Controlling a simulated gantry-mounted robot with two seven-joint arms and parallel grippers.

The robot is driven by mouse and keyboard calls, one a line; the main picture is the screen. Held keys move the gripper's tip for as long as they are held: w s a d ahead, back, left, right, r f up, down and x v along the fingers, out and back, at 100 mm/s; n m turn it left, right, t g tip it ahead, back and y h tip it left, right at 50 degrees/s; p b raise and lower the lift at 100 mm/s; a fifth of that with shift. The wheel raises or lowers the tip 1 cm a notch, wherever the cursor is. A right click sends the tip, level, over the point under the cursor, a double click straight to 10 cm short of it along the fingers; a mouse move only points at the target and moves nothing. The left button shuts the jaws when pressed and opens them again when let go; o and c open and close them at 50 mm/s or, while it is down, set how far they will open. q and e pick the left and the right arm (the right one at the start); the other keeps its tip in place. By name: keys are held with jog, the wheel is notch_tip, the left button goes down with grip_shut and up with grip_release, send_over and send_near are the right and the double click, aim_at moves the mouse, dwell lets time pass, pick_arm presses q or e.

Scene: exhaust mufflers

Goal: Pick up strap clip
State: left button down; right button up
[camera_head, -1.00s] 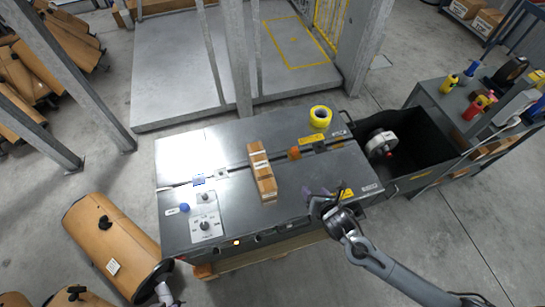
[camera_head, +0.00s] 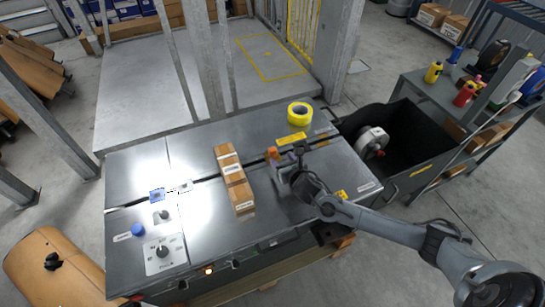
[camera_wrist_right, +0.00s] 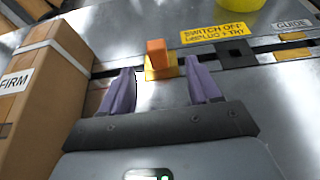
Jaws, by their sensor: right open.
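A small orange piece on a yellow base, which I take to be the strap clip (camera_head: 272,153), sits upright by the dark slot in the grey machine top. In the right wrist view, the clip (camera_wrist_right: 157,55) is ahead of and between the two purple fingertips. My right gripper (camera_head: 285,160) is just right of the clip in the head view. It is open with nothing between its fingers, and it also shows in the right wrist view (camera_wrist_right: 160,75). My left gripper is out of view.
A yellow tape roll (camera_head: 299,113) lies behind. A black bin (camera_head: 410,135) stands at right.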

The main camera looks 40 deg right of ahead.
aim_at(274, 150)
jog(key=x, duration=0.3)
jog(key=shift+w+a+f+b, duration=0.1)
jog(key=shift+w+b, duration=0.2)
jog(key=shift+b, duration=0.1)
jog(key=shift+b+x, duration=1.2)
jog(key=shift+x, duration=1.4)
jog(key=shift+a, duration=0.1)
jog(key=shift+c, duration=0.3)
jog(key=c, duration=0.9)
jog(key=shift+c, duration=0.2)
jog(key=shift+r, duration=0.3)
